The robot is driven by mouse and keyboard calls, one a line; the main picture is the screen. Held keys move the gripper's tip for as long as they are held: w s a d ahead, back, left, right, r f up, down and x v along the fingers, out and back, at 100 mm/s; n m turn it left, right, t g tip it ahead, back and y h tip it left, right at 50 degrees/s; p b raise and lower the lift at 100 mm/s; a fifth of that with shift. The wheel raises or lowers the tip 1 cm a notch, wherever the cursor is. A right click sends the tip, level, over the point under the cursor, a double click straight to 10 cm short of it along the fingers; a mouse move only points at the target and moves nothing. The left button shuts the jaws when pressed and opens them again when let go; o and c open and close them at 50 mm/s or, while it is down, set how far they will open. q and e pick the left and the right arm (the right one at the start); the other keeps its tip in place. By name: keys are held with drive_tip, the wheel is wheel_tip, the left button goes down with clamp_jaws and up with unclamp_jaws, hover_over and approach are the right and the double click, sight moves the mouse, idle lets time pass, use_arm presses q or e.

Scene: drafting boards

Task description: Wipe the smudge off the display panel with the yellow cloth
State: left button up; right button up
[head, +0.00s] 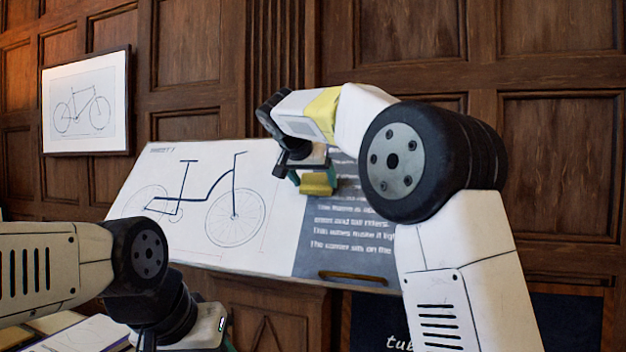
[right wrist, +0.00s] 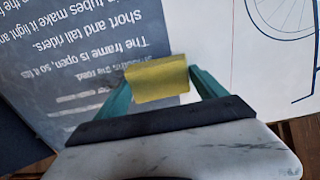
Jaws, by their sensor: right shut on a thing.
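The display panel (head: 280,250) is a tilted board, with a bicycle drawing on its white left part and pale text on its dark right part. My right gripper (head: 314,180) is shut on the yellow cloth (head: 317,188), a small folded block over the dark part near the dividing line. In the right wrist view the cloth (right wrist: 157,84) sits between the teal fingers, in front of the text; I cannot tell if it touches the panel.
A brown, elongated loop or mark (head: 352,276) lies along the panel's lower edge. A framed bicycle drawing (head: 87,102) hangs on the wood-panelled wall. Papers (head: 90,335) lie at the lower left, near my left arm. A dark sign with white lettering (head: 365,325) is below the panel.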

sight(326, 181)
drive_tip(key=shift+w+d+f, duration=0.15)
drive_tip(key=shift+w+f, duration=0.2)
drive_tip(key=shift+w, duration=0.1)
drive_tip(key=shift+d, duration=0.15)
drive_tip(key=shift+s+d+r, duration=0.1)
drive_tip(key=shift+s+d, duration=0.15)
drive_tip(key=shift+d, duration=0.35)
drive_tip(key=shift+s+d, duration=0.25)
drive_tip(key=shift+d, duration=0.35)
drive_tip(key=shift+s+d+f, duration=0.1)
drive_tip(key=shift+s+d, duration=0.25)
drive_tip(key=shift+d, duration=0.85)
drive_tip(key=shift+s+d+f, duration=0.1)
drive_tip(key=shift+s+d, duration=0.25)
drive_tip(key=shift+d, duration=0.9)
drive_tip(key=shift+s+d, duration=0.35)
drive_tip(key=shift+d, duration=0.85)
drive_tip(key=shift+s+d+r, duration=0.1)
drive_tip(key=shift+s+d, duration=0.2)
drive_tip(key=shift+d, duration=0.5)
drive_tip(key=shift+s+d, duration=0.3)
drive_tip(key=shift+d, duration=0.5)
drive_tip(key=shift+w+a, duration=0.7)
drive_tip(key=shift+a, duration=1.5)
drive_tip(key=shift+w+a, duration=0.75)
drive_tip(key=shift+a, duration=1.5)
drive_tip(key=shift+w+a, duration=0.7)
drive_tip(key=shift+a, duration=1.5)
drive_tip(key=shift+s, duration=0.1)
drive_tip(key=shift+v, duration=2.95)
